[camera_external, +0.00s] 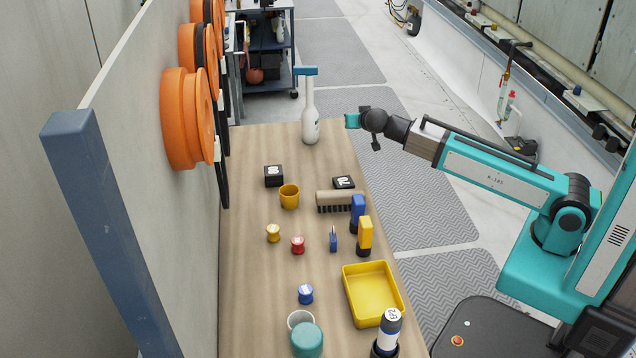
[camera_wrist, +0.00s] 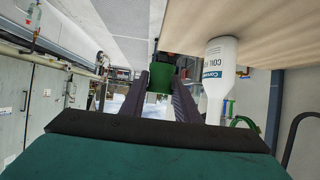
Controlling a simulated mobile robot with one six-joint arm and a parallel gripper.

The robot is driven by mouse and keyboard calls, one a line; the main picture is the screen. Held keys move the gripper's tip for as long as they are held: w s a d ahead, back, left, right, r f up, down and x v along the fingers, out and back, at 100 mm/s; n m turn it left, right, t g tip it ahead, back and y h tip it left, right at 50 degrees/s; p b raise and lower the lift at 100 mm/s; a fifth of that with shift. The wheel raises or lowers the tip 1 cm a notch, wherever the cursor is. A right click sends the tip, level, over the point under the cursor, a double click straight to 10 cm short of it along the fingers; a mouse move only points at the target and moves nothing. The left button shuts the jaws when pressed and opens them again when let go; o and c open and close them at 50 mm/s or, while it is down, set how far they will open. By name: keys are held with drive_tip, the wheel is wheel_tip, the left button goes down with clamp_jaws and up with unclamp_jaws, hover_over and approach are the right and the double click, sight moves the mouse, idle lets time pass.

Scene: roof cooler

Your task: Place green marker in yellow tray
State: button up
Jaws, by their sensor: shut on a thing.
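My gripper (camera_external: 362,122) is at the far right edge of the wooden table, raised beside the white bottle. It is shut on a small green thing (camera_external: 351,120), which looks like the green marker. In the wrist view the green marker (camera_wrist: 160,82) sits between the tips of my two dark fingers (camera_wrist: 162,100), and its far end is partly hidden. The yellow tray (camera_external: 372,292) lies at the near right of the table, far from my gripper. Its visible floor is empty.
A white bottle (camera_external: 311,118) with a blue top stands left of my gripper, close in the wrist view (camera_wrist: 218,75). A brush (camera_external: 335,198), blue and yellow upright things (camera_external: 365,234) and a dark-based canister (camera_external: 389,330) stand along the right side. The table's left strip is clear.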

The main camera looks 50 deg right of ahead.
drive_tip(key=shift+d+r+n+t+y, duration=0.4)
drive_tip(key=shift+r+n+t+y, duration=0.1)
drive_tip(key=shift+n+y, duration=0.25)
drive_tip(key=shift+w+a+r+n+t+y, duration=0.15)
drive_tip(key=shift+a+r+n+t+y, duration=0.25)
drive_tip(key=shift+n+y, duration=0.3)
drive_tip(key=a+r+n+y, duration=0.1)
drive_tip(key=a+n, duration=0.1)
drive_tip(key=w+a+r+n+t+y, duration=0.1)
drive_tip(key=a+r+n+y, duration=0.1)
drive_tip(key=shift+y, duration=0.25)
drive_tip(key=shift+w+a+r+n+y, duration=0.25)
drive_tip(key=shift+r+n+y, duration=0.2)
drive_tip(key=shift+y, duration=0.05)
drive_tip(key=shift+w+a+r+n+y, duration=0.25)
drive_tip(key=shift+r+n+y, duration=0.15)
drive_tip(key=shift+y, duration=0.1)
drive_tip(key=shift+r, duration=0.1)
